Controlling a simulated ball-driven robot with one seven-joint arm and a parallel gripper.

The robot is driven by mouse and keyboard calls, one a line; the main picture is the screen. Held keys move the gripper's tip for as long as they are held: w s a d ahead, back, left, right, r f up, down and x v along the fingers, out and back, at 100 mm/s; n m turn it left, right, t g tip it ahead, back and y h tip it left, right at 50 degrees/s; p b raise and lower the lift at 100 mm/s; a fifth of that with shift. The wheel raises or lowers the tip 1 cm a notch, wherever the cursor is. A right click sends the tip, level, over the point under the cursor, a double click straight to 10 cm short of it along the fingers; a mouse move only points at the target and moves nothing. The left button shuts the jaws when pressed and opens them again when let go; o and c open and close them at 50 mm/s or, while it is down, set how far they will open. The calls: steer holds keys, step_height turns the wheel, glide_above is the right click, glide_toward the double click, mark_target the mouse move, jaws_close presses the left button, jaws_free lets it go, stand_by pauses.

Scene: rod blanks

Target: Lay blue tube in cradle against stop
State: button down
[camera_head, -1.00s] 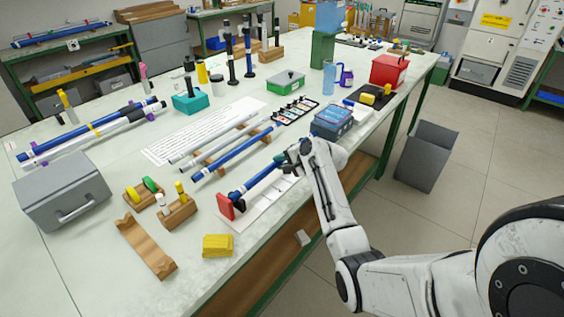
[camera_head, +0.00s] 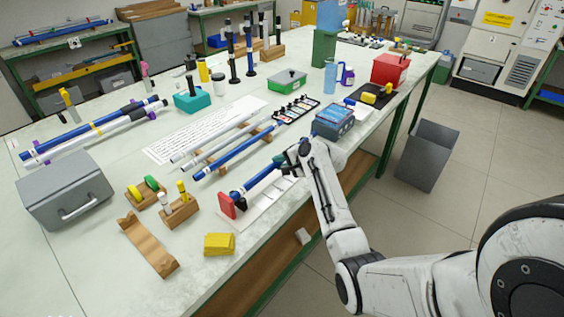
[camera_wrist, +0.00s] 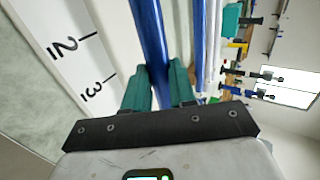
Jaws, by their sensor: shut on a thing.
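My gripper (camera_head: 287,158) is shut on a blue tube (camera_head: 262,179). In the wrist view the tube (camera_wrist: 148,30) runs between the green fingers (camera_wrist: 153,88) and away from me. In the head view its far end is close to a red stop plate (camera_head: 226,205) at the bench's front edge; I cannot tell whether they touch.
Another blue tube (camera_head: 235,153) and white tubes (camera_head: 208,143) lie on a wooden rack behind. A blue box (camera_head: 333,121) stands right of my gripper.

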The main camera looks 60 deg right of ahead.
steer(key=shift+a, duration=0.1)
steer(key=c, duration=0.8)
jaws_free()
steer(key=shift+c, duration=0.2)
steer(key=v, duration=1)
steer(key=shift+s+r, duration=0.15)
steer(key=shift+s, duration=0.2)
